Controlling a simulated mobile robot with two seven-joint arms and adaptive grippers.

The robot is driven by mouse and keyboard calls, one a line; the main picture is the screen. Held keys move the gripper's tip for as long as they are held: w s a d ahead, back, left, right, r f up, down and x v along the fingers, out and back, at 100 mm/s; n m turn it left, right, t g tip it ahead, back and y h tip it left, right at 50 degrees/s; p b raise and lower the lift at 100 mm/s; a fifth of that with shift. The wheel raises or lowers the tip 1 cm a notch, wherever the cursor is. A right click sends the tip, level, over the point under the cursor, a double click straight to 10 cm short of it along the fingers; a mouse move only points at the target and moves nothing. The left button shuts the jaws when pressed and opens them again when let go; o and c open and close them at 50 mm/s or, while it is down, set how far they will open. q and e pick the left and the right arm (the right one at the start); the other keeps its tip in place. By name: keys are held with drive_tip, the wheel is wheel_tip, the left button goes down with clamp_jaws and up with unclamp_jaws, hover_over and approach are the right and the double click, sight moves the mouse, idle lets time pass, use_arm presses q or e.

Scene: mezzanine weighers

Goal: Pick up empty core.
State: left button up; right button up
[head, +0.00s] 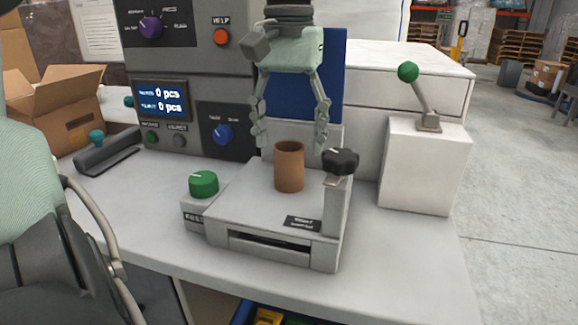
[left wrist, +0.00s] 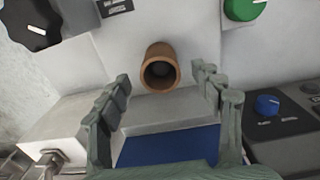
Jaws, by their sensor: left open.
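The empty core (head: 289,167) is a short brown tube standing upright on the grey weigher platform (head: 258,204). In the left wrist view the core (left wrist: 159,66) shows its hollow open end, just beyond the fingertips. My left gripper (head: 290,146) is open, fingers pointing down, above and behind the core. In the left wrist view my left gripper (left wrist: 162,80) has one finger on each side of the core's line, apart from it. My right gripper is not in view.
A black knob (head: 341,161) on a post stands right of the core. A green knob (head: 203,184) is at the platform's left. A white box with a green-balled lever (head: 408,72) stands right. A control panel with a screen (head: 162,103) rises behind. The counter's front right is clear.

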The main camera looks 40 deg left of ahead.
sight(289, 163)
use_arm(q)
wheel_tip(289, 163, down, 5)
drive_tip(key=c, duration=0.9)
